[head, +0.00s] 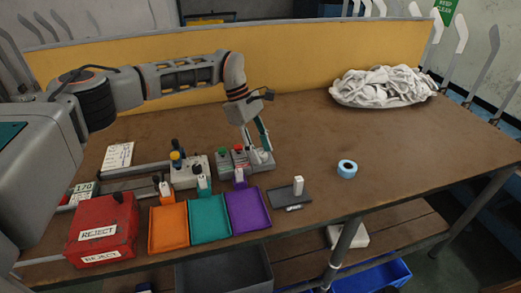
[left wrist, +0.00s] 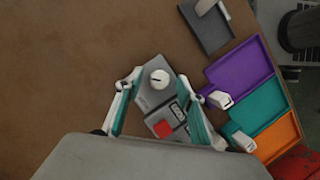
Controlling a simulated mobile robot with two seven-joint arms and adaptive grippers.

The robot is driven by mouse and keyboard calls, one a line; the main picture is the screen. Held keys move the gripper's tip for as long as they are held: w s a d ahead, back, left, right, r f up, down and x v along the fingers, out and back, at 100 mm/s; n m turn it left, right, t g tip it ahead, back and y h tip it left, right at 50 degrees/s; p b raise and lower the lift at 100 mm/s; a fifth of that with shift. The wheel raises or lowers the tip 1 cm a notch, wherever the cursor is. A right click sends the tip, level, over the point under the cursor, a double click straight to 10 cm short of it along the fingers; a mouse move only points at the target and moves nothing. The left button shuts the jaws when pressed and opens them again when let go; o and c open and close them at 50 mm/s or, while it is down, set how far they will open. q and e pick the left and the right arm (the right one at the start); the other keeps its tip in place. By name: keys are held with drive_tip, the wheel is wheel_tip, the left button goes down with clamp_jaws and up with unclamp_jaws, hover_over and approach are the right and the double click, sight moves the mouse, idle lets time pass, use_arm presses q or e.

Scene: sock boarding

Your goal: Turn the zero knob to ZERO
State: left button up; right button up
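The zero knob (left wrist: 160,78) is a round white knob with a dark mark, on the sloped end of a grey control box (left wrist: 148,101) in the left wrist view. A red button (left wrist: 163,128) sits on the same box. My left gripper (left wrist: 159,80) is open, its two fingers on either side of the knob with gaps to both. In the head view my left gripper (head: 258,146) points down at the right end of the control box (head: 228,169), and its fingers partly cover the knob there. The knob's lettering is too small to read. My right gripper is not in view.
Orange (head: 168,230), teal (head: 210,220) and purple (head: 248,210) trays line the front edge beside a red reject box (head: 101,230). A dark pad (head: 285,199), blue tape roll (head: 347,168) and white sock pile (head: 383,87) lie to the right. The table's middle is clear.

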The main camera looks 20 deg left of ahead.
use_arm(q)
drive_tip(key=s+v, duration=0.1)
drive_tip(key=v, duration=1)
drive_tip(key=shift+w+r, duration=0.3)
drive_tip(key=shift+w, duration=0.2)
drive_tip(key=shift+a, duration=0.15)
